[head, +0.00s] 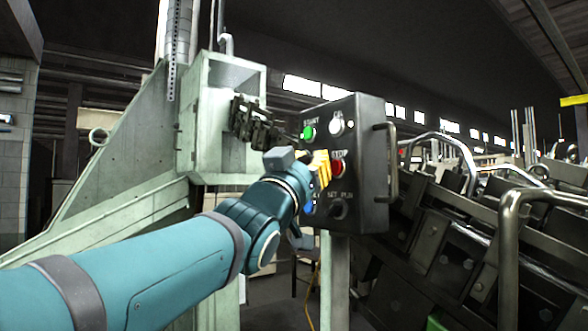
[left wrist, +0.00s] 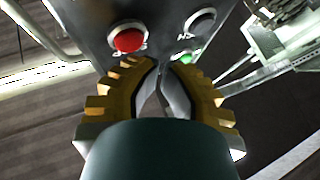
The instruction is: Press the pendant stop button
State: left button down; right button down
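The pendant (head: 372,150) is a dark control box on a post, with a handle on its right side. Its red stop button (head: 338,165) sits mid-panel under a STOP label. It also shows in the left wrist view as a red button (left wrist: 128,40). My left gripper (head: 321,167), with yellow fingers, is in front of the panel, just left of the red button and partly overlapping it in the head view. In the left wrist view its fingertips (left wrist: 166,64) are close together, empty, beside and below the button. Contact cannot be told. My right gripper is not in view.
A green START button (head: 308,132), a white button (head: 336,123), a blue button (head: 308,207) and a black selector (head: 338,209) surround the stop button. A pale green machine frame (head: 130,170) stands left. Dark machinery with metal rails (head: 465,235) fills the right.

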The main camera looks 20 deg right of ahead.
pick_arm(q)
jog(key=shift+s+a+b, duration=0.25)
jog(key=shift+s+a, duration=0.05)
jog(key=shift+a, duration=0.5)
jog(key=shift+s+a+b, duration=0.25)
jog(key=shift+a+b, duration=0.05)
jog(key=shift+a, duration=0.5)
jog(key=shift+s+a+b, duration=0.25)
jog(key=shift+s+a, duration=0.05)
jog(key=shift+a, duration=0.5)
